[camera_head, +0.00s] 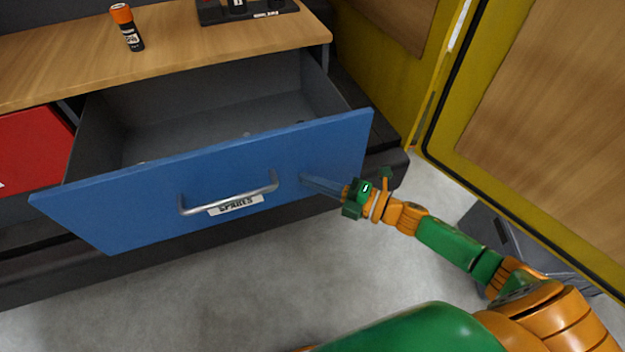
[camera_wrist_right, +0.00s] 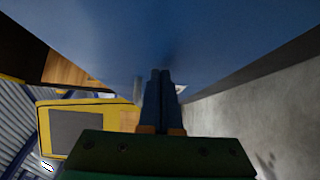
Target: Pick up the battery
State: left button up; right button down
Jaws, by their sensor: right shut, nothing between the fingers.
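The battery (camera_head: 128,28), a black cylinder with an orange top, stands upright on the wooden worktop at the upper left of the head view. My right gripper (camera_head: 304,179) is in front of the blue drawer front, just right of its handle and well away from the battery. Its fingers are shut together and empty. The wrist view shows the two closed fingers (camera_wrist_right: 161,74) close to the blue panel; I cannot tell whether they touch it. My left gripper is not in view.
The drawer with the blue front (camera_head: 130,205) and metal handle (camera_head: 232,194), labelled SPARES, stands open below the worktop (camera_head: 220,45). A dark holder (camera_head: 215,12) sits at the worktop's back. A red drawer front (camera_head: 30,150) is at left, a yellow-framed panel (camera_head: 435,130) at right.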

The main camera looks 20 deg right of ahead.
aim_at(122, 14)
jog(key=i, duration=0.95)
jog(key=k, duration=0.15)
